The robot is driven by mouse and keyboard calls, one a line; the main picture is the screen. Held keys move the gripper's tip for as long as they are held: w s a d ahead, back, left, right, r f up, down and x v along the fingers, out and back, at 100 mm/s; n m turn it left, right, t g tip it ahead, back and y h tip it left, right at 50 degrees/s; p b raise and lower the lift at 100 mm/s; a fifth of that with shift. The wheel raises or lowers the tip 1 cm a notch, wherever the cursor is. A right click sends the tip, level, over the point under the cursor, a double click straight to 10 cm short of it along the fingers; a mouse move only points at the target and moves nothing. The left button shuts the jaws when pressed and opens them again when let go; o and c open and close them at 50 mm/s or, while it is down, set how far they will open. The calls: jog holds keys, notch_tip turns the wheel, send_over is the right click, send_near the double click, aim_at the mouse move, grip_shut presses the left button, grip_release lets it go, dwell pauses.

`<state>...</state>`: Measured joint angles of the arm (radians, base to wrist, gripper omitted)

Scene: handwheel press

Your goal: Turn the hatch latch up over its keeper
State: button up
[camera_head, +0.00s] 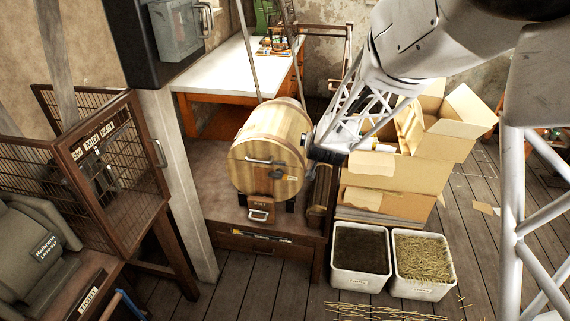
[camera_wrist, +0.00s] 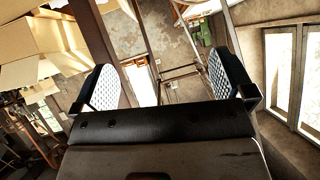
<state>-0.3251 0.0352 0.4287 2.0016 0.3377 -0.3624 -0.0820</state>
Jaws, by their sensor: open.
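A wooden barrel (camera_head: 257,138) lies on its side on a brown cabinet, its round end facing the camera. A hatch (camera_head: 250,178) with a metal handle (camera_head: 262,160) is in that round end. A small dark fitting, apparently the latch (camera_head: 277,174), sits right of centre on the end face; which part is the keeper is too small to tell. My gripper (camera_head: 326,153) is just right of the barrel, apart from the latch. In the wrist view my gripper (camera_wrist: 167,85) shows two widely spaced textured fingers with nothing between them; the latch is not in that view.
Cardboard boxes (camera_head: 385,175) are stacked right of my gripper. Two white bins (camera_head: 360,282) stand on the floor in front. A wire cage (camera_head: 125,150) and a post stand at left.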

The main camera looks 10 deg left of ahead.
jog(key=w+a+f+t, duration=0.3)
jog(key=w+a+f, duration=0.3)
jog(key=a+f, duration=0.5)
jog(key=t+h, duration=0.2)
jog(key=t, duration=0.1)
send_near(277, 177)
jog(key=w, duration=0.3)
jog(key=shift+w+f, duration=0.1)
jog(key=shift+w, duration=3.9)
jog(key=shift+c, duration=0.3)
jog(key=c, duration=0.6)
